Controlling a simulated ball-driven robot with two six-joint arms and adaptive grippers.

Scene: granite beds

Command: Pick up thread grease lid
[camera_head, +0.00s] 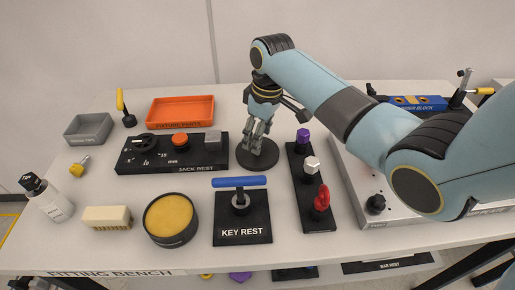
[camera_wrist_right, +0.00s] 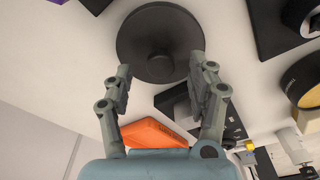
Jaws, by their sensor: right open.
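The open round tin of yellow grease (camera_head: 170,217) stands nearer the front edge. My left gripper is not in view.
The jack rest (camera_head: 130,166) lies left of the lid, and a black strip with purple, white and red knobs (camera_head: 300,200) lies right. The key rest (camera_head: 258,228) holds a blue-handled key in front. An orange tray (camera_head: 180,122) stands behind.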

